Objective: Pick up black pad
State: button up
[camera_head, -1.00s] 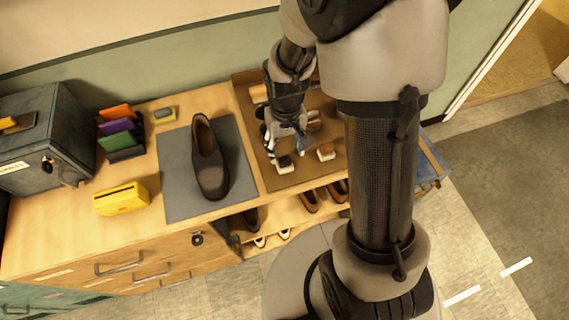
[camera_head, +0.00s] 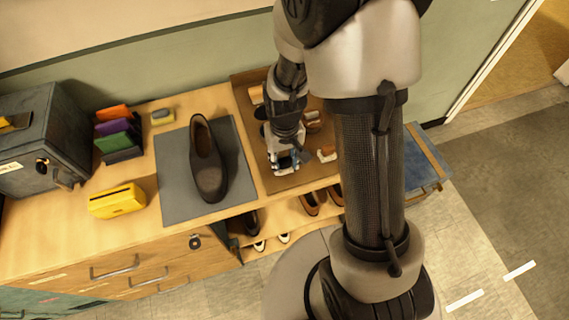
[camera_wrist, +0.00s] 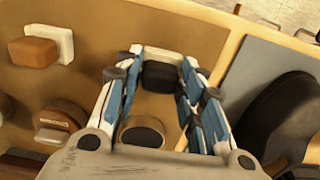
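The black pad (camera_wrist: 159,76) has a white part (camera_wrist: 162,54) along one edge and lies on the brown tray surface. In the wrist view it sits between the two blue-and-white fingers of my gripper (camera_wrist: 163,62). The fingers are apart, one on each side of the pad, and a narrow gap shows at the left finger. At the right finger I cannot tell whether there is contact. In the head view my gripper (camera_head: 286,161) is low over the tray and mostly hides the black pad.
A brown pad with a white part (camera_wrist: 35,52) lies nearby on the tray (camera_head: 293,187). A round tin (camera_wrist: 143,136) is close to my gripper's palm. A dark shoe (camera_head: 208,162) stands on a grey mat (camera_head: 174,198) to the left. A yellow box (camera_head: 117,201) stands farther left.

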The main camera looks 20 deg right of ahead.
aim_at(285, 160)
jog(key=c, duration=0.5)
jog(key=shift+c, duration=0.2)
notch_tip(285, 160, up, 20)
jog(key=p, duration=0.5)
jog(key=shift+p, duration=0.4)
jog(key=o, duration=0.4)
jog(key=c, duration=0.4)
